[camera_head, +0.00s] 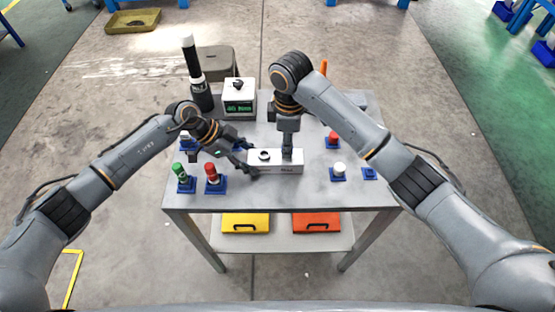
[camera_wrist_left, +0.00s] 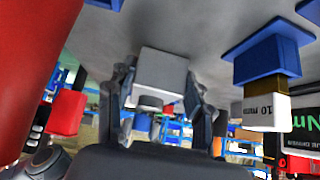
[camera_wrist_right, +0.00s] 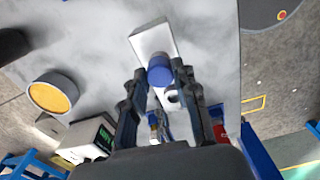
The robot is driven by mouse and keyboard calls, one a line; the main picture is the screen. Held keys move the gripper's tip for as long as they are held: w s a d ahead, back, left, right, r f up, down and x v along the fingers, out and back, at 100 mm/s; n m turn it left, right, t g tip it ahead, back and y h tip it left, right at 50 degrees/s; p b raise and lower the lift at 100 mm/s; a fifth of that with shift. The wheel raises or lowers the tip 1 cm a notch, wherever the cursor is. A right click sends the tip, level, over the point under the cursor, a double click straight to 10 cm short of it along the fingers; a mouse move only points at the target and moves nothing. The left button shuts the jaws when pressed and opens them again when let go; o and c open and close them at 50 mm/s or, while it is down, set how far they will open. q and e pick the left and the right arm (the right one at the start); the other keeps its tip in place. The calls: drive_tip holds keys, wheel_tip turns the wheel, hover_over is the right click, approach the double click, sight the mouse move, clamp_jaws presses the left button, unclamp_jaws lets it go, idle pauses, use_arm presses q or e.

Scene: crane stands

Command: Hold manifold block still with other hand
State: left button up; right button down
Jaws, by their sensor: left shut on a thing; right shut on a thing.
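The manifold block (camera_head: 268,168) is a pale rectangular block lying near the middle of the grey table, with a dark round port (camera_head: 264,155) on top. My left gripper (camera_head: 247,167) is shut on the block's left end; the left wrist view shows the block (camera_wrist_left: 163,72) between its fingers. My right gripper (camera_head: 288,153) points down over the block's right part. In the right wrist view it is shut on a blue cylindrical piece (camera_wrist_right: 160,72) at the block (camera_wrist_right: 150,40). Whether this piece is seated in the block is hidden.
Green-topped (camera_head: 181,170) and red-topped (camera_head: 212,174) pieces stand on blue bases at left. A white-topped piece (camera_head: 339,169), a red one (camera_head: 333,137) and an empty-looking blue base (camera_head: 370,173) are at right. A display box (camera_head: 239,103) and black cylinder (camera_head: 201,95) stand behind.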

use_arm(q)
drive_tip(key=shift+f, duration=0.1)
use_arm(e)
drive_tip(key=shift+r, duration=0.15)
drive_tip(key=n, duration=0.3)
drive_tip(key=shift+w+n, duration=0.1)
drive_tip(key=shift+n, duration=0.3)
drive_tip(key=shift+r, duration=0.15)
drive_tip(key=shift+r, duration=1.8)
use_arm(q)
drive_tip(key=o, duration=1.5)
drive_tip(key=shift+c, duration=0.2)
